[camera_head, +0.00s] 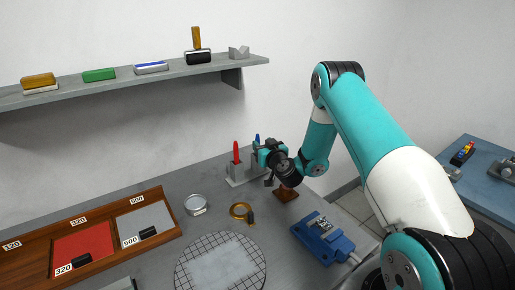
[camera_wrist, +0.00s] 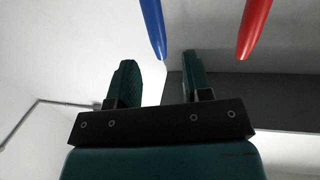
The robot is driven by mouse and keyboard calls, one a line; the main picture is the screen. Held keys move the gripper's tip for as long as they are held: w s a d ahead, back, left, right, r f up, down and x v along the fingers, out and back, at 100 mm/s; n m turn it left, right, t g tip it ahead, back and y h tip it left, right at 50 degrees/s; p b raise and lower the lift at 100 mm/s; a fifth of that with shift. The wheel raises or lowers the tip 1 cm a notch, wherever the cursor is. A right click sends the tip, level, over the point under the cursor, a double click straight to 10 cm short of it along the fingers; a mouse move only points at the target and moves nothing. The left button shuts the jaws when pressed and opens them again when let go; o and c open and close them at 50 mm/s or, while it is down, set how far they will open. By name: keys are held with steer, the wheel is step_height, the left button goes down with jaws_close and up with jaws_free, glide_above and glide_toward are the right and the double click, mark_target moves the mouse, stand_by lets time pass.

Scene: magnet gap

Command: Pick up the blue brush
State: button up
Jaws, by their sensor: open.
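The blue brush (camera_head: 257,138) stands upright in a grey holder (camera_head: 236,174) at the back of the bench, mostly hidden behind my gripper. In the wrist view its blue tapered handle (camera_wrist: 152,28) shows at the top, ahead of and slightly left of the gap between my fingers. A red brush (camera_head: 236,153) stands to its left in the same holder; in the wrist view it is on the right (camera_wrist: 253,28). My gripper (camera_wrist: 160,62) is open, with nothing between its fingers. In the head view my gripper (camera_head: 262,158) is right by the holder; contact with it cannot be told.
A brown block (camera_head: 286,194) lies below my gripper. A wooden tray (camera_head: 163,240) is at left. A wall shelf (camera_head: 130,82) holds several items.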

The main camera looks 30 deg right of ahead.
mark_target(258, 139)
steer(key=shift+w+d+p, duration=0.15)
steer(key=shift+w+p, duration=0.95)
steer(key=shift+w+d+p, duration=0.15)
steer(key=shift+w+p, duration=0.9)
steer(key=shift+w, duration=0.05)
steer(key=shift+w+d+f, duration=0.15)
steer(key=shift+w, duration=0.3)
jaws_close()
